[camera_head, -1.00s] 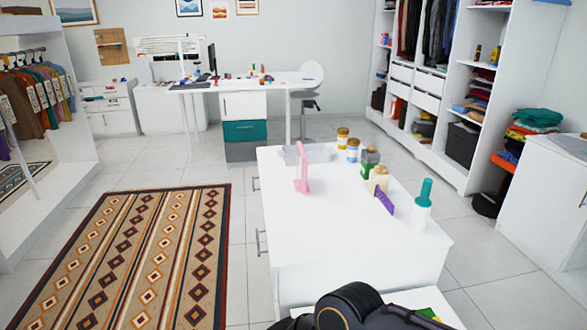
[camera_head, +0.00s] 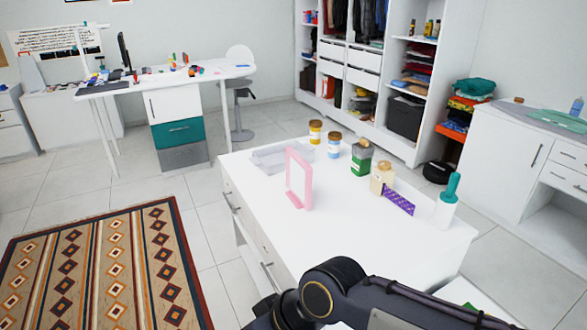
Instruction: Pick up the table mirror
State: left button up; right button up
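The table mirror appears to be the pink upright frame (camera_head: 307,177) standing on the white dresser (camera_head: 258,195). It stands left of the row of bottles, in front of a clear tray. My dark arm crosses the bottom of the view in front of the dresser, apart from the mirror. No gripper fingers show, so neither gripper can be seen.
A patterned rug (camera_head: 105,270) lies left. The dresser's near top is clear.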

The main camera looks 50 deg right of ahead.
aim_at(298, 171)
jog(key=i+z, duration=0.15)
jog(key=i, duration=0.4)
jog(key=i+z, duration=0.15)
jog(key=i, duration=0.35)
jog(key=i+j+z, duration=0.15)
jog(key=i, duration=0.4)
jog(key=i+j+z, duration=0.2)
jog(key=i, duration=0.3)
jog(key=i+l+z, duration=0.1)
jog(key=i+z, duration=0.15)
jog(key=z, duration=0.15)
jog(key=i+z, duration=0.5)
jog(key=z, duration=0.25)
jog(key=i+j+z, duration=0.1)
jog(key=z, duration=0.3)
jog(key=i+z, duration=0.55)
jog(key=i, duration=0.05)
